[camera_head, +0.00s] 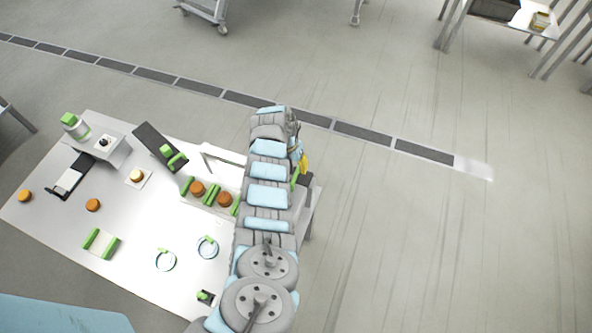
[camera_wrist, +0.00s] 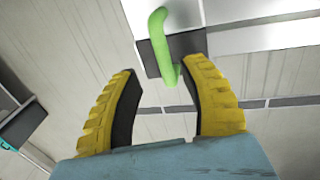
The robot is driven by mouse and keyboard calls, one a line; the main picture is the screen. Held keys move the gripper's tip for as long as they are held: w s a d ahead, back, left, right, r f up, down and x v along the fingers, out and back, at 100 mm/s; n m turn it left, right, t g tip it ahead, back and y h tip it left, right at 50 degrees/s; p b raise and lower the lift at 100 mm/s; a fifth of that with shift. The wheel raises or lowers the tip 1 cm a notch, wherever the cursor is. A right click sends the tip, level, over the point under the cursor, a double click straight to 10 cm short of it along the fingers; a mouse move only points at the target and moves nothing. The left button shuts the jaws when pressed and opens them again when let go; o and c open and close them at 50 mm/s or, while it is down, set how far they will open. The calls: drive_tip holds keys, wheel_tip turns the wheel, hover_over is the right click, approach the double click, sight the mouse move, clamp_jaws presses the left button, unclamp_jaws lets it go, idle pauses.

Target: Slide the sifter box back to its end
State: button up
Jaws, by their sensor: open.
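A dark grey box (camera_wrist: 186,44) with a green bar handle (camera_wrist: 161,45) shows at the top of the wrist view; I take it to be the sifter box. In the head view, dark grey (camera_head: 306,180) and a bit of green handle (camera_head: 294,178) show at the table's right end, mostly hidden by my arm. My gripper (camera_wrist: 163,68) is open, its two yellow fingers on either side of the handle's lower end. I see no clear contact. In the head view only a yellow finger of my gripper (camera_head: 303,163) shows beside the arm.
The white table (camera_head: 130,265) holds a tilted dark panel (camera_head: 152,140), a white machine (camera_head: 112,150), orange-brown rounds (camera_head: 93,205), a green-ended holder (camera_head: 101,243) and two blue-rimmed rings (camera_head: 165,260). My arm covers its right side. The floor right of the table is clear.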

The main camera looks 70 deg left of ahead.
wheel_tip(320, 180, up, 8)
drive_tip(key=s+a, duration=0.1)
idle(0.4)
drive_tip(key=shift+s, duration=0.1)
idle(0.4)
